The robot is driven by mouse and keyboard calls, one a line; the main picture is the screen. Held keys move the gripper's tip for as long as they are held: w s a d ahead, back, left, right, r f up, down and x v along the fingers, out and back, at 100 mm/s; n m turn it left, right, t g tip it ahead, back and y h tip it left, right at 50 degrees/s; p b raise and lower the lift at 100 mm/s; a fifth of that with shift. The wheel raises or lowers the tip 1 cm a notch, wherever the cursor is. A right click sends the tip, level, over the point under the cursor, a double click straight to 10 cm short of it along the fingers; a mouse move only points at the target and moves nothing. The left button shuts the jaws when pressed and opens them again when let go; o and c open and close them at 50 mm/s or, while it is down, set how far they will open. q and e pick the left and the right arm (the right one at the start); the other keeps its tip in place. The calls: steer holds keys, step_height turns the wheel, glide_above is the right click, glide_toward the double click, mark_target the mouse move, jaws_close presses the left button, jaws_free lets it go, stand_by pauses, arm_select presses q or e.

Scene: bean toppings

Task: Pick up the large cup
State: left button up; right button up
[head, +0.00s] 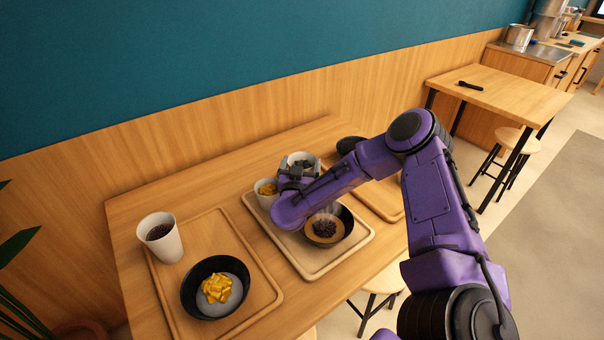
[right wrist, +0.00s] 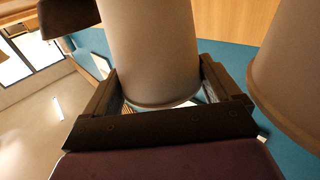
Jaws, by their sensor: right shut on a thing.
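My right gripper (head: 297,174) is shut on this cup. In the right wrist view, the cup (right wrist: 150,45) sits between the two fingers of the gripper (right wrist: 162,88), with one finger on each side. The gripper hides much of the cup in the head view, and I cannot tell whether its base is clear of the tray. A second cup (head: 263,188) with yellow contents is just left of the gripper. My left gripper is not in view.
A dark bowl (head: 346,215) sits on the middle tray below my right forearm. A left tray (head: 212,232) holds a white cup (head: 168,245) with dark contents and a black bowl (head: 190,291) with yellow topping. Another tray (head: 388,206) lies to the right. The wall borders the table's back.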

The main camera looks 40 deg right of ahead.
steer(key=s+r, duration=0.4)
steer(key=s+a+r+p, duration=0.1)
steer(key=s+r, duration=0.3)
steer(key=s, duration=0.1)
steer(key=s+r+p, duration=0.1)
steer(key=s+r, duration=0.4)
steer(key=shift+a, duration=0.4)
